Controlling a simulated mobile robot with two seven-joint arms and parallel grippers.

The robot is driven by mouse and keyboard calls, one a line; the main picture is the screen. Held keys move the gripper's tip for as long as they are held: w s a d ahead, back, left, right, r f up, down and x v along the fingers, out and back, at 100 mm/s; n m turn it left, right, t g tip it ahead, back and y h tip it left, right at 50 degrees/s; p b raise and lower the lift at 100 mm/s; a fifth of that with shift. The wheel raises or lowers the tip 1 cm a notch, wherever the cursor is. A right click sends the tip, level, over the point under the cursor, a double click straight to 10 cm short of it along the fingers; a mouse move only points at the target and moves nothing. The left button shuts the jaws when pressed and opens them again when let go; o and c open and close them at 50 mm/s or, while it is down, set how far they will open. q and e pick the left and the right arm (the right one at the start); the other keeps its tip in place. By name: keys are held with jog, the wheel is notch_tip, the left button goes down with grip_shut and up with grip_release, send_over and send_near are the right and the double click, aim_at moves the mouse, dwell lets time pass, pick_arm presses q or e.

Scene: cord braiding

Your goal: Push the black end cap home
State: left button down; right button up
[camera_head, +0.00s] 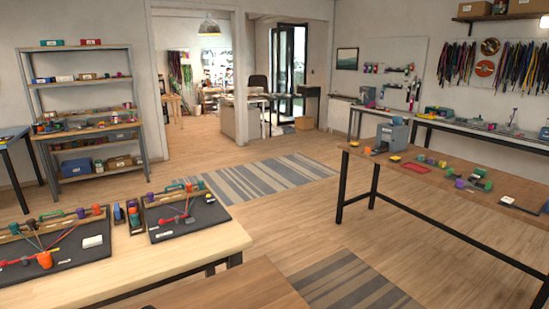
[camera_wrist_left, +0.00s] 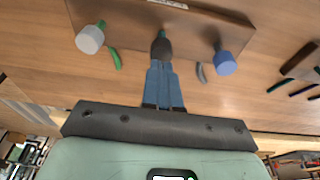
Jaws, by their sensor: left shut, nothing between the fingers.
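In the left wrist view my left gripper (camera_wrist_left: 161,66) has its two blue-grey fingers together and empty. Their tips are at the black end cap (camera_wrist_left: 161,47), touching it or very close; I cannot tell which. The dark rounded cap sits at the edge of a brown wooden rail (camera_wrist_left: 195,28), with a bit of green (camera_wrist_left: 162,33) showing beyond it. How far the cap is seated cannot be seen. The head view shows neither gripper, and I cannot pick out the cap there.
A white knob (camera_wrist_left: 90,39) and a blue knob (camera_wrist_left: 225,63) flank the cap. Short green (camera_wrist_left: 116,59) and grey (camera_wrist_left: 201,72) pieces lie between.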

pick_arm(q)
jog(key=shift+f+b, duration=0.8)
jog(key=shift+f, duration=0.25)
pick_arm(e)
jog(key=shift+s+f, duration=0.1)
jog(key=shift+f, duration=0.75)
pick_arm(q)
notch_tip(320, 180, up, 6)
jog(key=p, duration=0.5)
jog(key=shift+f, duration=0.1)
notch_tip(320, 180, up, 2)
jog(key=shift+r+p, duration=0.15)
jog(key=shift+p, duration=0.8)
pick_arm(e)
notch_tip(320, 180, up, 6)
jog(key=s, duration=0.1)
jog(key=shift+g, duration=0.4)
jog(key=shift+s, duration=0.1)
